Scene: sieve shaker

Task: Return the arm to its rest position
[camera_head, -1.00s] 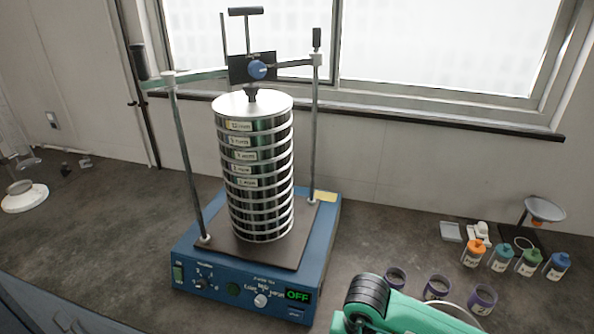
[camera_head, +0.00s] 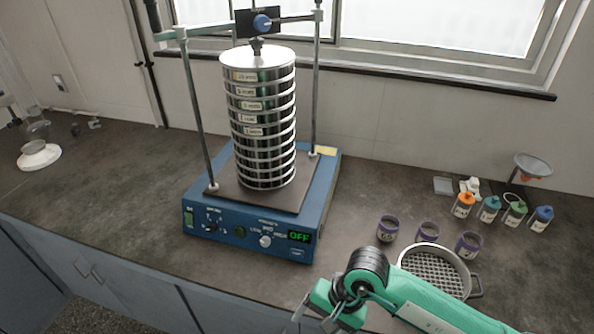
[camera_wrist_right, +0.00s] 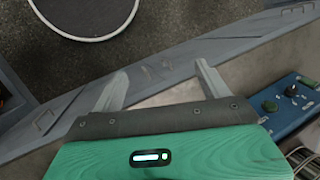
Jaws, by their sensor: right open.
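My right arm's green forearm and dark joint show at the lower right of the head view. My right gripper (camera_wrist_right: 162,86) is in the wrist view, its two grey fingers spread wide with nothing between them. The fingers point toward the grey cabinet fronts and floor, clear of the shaker. The sieve shaker (camera_head: 258,225) stands on the bench with a tall stack of steel sieves (camera_head: 264,130) upright on its plate. Its display reads OFF. The blue shaker base also shows at the right of the wrist view (camera_wrist_right: 292,102). My left gripper is not in view.
A round sieve pan (camera_head: 435,268) with a mesh lies on the bench beside my right arm. Purple-rimmed jars (camera_head: 428,232), several colour-capped bottles (camera_head: 489,208) and a funnel (camera_head: 532,165) stand at the right. The bench left of the shaker is mostly clear.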

